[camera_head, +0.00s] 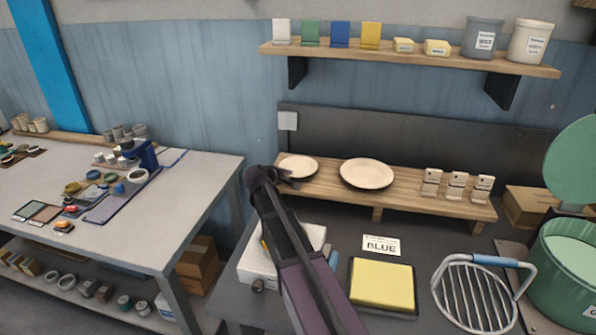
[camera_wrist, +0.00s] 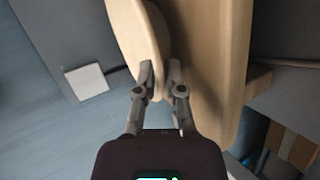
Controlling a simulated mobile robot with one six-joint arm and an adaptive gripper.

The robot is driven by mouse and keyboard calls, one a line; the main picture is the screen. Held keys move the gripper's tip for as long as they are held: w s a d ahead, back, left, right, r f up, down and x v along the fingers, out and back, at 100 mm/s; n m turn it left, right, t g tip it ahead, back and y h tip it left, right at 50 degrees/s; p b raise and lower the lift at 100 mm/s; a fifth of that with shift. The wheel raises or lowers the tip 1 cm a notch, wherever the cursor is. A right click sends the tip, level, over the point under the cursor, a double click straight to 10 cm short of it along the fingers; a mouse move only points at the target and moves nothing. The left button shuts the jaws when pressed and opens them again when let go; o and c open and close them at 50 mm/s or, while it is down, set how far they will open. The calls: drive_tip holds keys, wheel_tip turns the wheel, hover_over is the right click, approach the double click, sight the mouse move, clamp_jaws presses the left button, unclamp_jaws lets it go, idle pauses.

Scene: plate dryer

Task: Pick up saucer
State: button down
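The saucer is the smaller cream plate (camera_head: 299,164) lying at the left end of the wooden shelf (camera_head: 400,196). My gripper (camera_head: 283,180) is at its near left edge. In the wrist view the saucer (camera_wrist: 134,32) is seen nearly edge-on beside the shelf board (camera_wrist: 215,70). My two fingers (camera_wrist: 161,76) stand a small gap apart, one on each side of the saucer's rim. I cannot clearly see both fingers touching it. My arm hides part of the bench below.
A larger cream plate (camera_head: 367,173) lies right of the saucer, with several small labelled blocks (camera_head: 456,186) farther right. A dark back panel (camera_head: 430,145) stands behind the shelf. Below are a yellow pad (camera_head: 382,285), a wire rack (camera_head: 473,295) and a green pot (camera_head: 568,280).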

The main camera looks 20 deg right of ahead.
drive_tip(key=shift+r, duration=0.1)
idle(0.3)
wheel_tip(320, 180, up, 4)
drive_tip(key=p, duration=0.3)
drive_tip(key=shift+f+p, duration=0.25)
drive_tip(key=shift+p, duration=0.1)
drive_tip(key=s+a+r+p, duration=0.1)
drive_tip(key=s, duration=1.4)
drive_tip(key=shift+s+a+r, duration=0.15)
drive_tip(key=shift+s+a, duration=0.25)
drive_tip(key=shift+a, duration=0.15)
